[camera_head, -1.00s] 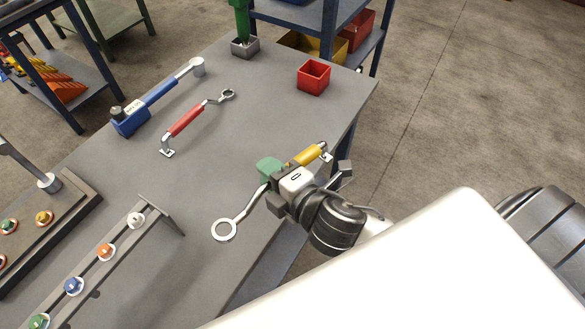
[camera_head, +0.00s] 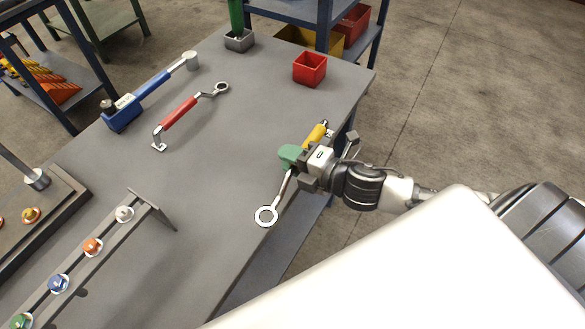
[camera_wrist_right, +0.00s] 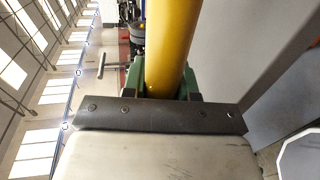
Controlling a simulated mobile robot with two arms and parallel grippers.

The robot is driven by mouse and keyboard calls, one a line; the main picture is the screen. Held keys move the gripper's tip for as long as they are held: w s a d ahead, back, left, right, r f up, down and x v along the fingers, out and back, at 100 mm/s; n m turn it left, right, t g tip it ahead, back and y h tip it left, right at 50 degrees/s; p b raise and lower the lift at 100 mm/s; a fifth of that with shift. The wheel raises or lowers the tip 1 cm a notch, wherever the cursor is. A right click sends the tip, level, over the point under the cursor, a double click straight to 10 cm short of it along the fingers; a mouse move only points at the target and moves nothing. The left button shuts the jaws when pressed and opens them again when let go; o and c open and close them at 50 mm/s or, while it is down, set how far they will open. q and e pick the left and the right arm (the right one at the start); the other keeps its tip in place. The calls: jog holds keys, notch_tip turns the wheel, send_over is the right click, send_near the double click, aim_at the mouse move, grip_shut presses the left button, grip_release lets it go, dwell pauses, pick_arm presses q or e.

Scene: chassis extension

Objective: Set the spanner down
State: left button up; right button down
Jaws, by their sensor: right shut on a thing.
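The spanner has a yellow handle (camera_head: 314,135), a bare metal shaft (camera_head: 282,192) and a ring end. My right gripper (camera_head: 303,158) is shut on it between handle and ring, near the table's right edge. The ring points to the front left and the handle to the back right. I cannot tell whether the spanner touches the table (camera_head: 225,150). A green block at the jaws hides part of it. In the right wrist view the yellow handle (camera_wrist_right: 167,45) runs up from the jaws, between green parts. My left gripper is not in view.
A red-handled spanner (camera_head: 180,112) and a blue tool (camera_head: 145,97) lie at the back left. A red box (camera_head: 310,69) stands near the far right corner. A rail with coloured knobs (camera_head: 75,262) is at the front left. The table's middle is clear.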

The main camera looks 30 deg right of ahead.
jog(key=shift+w+d+f, duration=0.1)
jog(key=shift+d+f, duration=0.05)
jog(key=shift+d, duration=0.1)
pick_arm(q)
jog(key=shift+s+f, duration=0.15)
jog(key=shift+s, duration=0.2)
pick_arm(e)
jog(key=shift+f, duration=1.95)
jog(key=shift+f, duration=0.15)
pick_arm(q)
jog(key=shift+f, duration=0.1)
pick_arm(e)
jog(key=c, duration=0.9)
grip_release()
